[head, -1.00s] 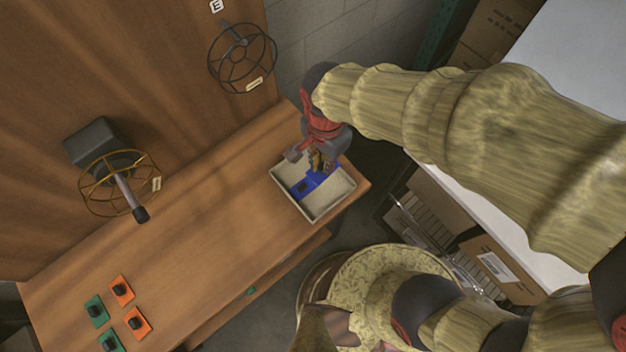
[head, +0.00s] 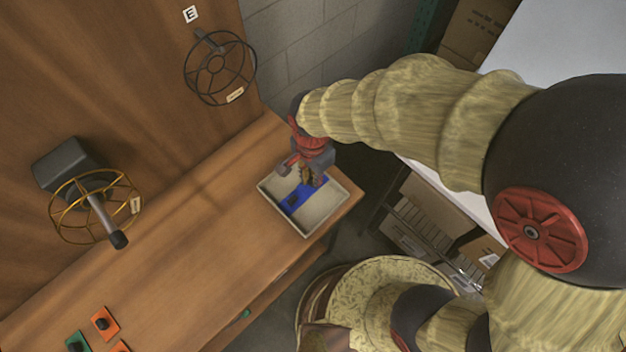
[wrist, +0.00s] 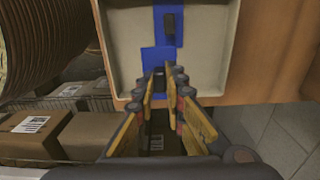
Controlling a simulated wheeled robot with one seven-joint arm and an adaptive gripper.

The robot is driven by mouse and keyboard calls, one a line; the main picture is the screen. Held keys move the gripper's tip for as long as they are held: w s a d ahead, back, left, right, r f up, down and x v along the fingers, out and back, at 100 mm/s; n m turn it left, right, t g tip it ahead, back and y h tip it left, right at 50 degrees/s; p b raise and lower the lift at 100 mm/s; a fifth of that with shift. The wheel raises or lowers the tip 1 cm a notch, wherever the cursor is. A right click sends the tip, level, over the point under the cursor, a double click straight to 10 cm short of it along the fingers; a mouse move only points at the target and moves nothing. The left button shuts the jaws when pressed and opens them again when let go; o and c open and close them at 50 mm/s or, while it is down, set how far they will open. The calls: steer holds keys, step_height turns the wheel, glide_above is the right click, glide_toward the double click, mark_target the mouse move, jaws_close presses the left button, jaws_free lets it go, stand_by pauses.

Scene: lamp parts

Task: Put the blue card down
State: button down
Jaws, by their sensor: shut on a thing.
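My gripper (head: 307,177) is over the upper right part of a pale tray (head: 334,208) in the head view. In the wrist view its two yellow fingers (wrist: 166,75) are shut on a blue card (wrist: 157,55) at the tray's near edge. The fingers hide part of this card, and whether it touches the tray floor I cannot tell. A second blue card (wrist: 158,24) with a dark knob lies in the tray, just beyond the held one. In the head view it shows left of my gripper (head: 292,201).
The tray stands near the right end of a wooden bench (head: 185,265). Orange (head: 105,322) and green (head: 77,342) cards lie at its left. A yellow-caged lamp (head: 95,206) and a dark wire cage (head: 220,68) are on the wooden panel. Boxes (wrist: 95,133) are below the bench edge.

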steer(key=shift+w+f+b, duration=0.3)
steer(key=shift+w+f, duration=0.7)
steer(key=shift+f, duration=0.2)
steer(key=shift+w+f+b, duration=0.2)
steer(key=shift+f+b, duration=0.3)
steer(key=shift+f, duration=1.15)
steer(key=shift+f, duration=0.1)
steer(key=c, duration=1.8)
jaws_free()
steer(key=shift+c, duration=0.2)
